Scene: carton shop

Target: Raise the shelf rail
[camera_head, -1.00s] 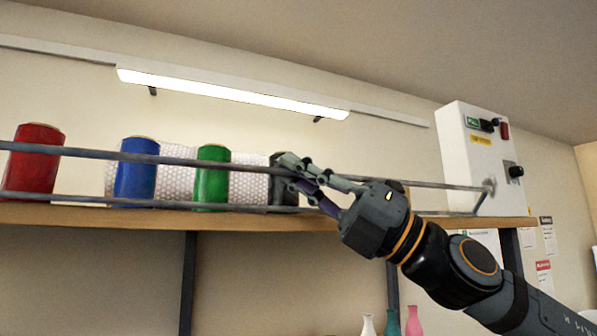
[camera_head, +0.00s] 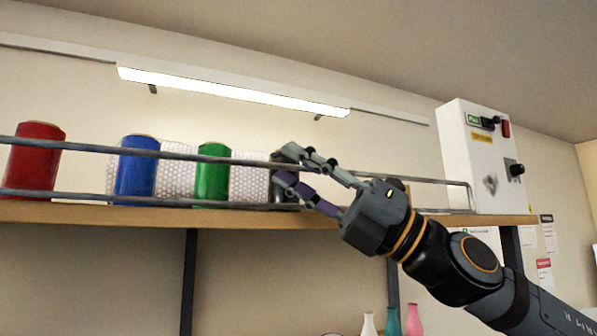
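The shelf rail (camera_head: 210,159) is a grey metal frame along the front of the wooden shelf. It has an upper and a lower bar. Its right end post looks upright, by the white control box. My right gripper (camera_head: 284,165) is at the upper bar, right of the green spool. Its fingers are spread, one above the bar and one below, and it looks open. Whether a finger touches the bar is unclear. My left gripper is not in view.
Behind the rail stand a red spool (camera_head: 34,157), a blue spool (camera_head: 137,167), a green spool (camera_head: 212,176) and a bubble-wrap roll (camera_head: 248,182). A dark item is partly hidden by my fingers. A control box (camera_head: 460,150) stands right on the shelf (camera_head: 100,213). Vases stand below.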

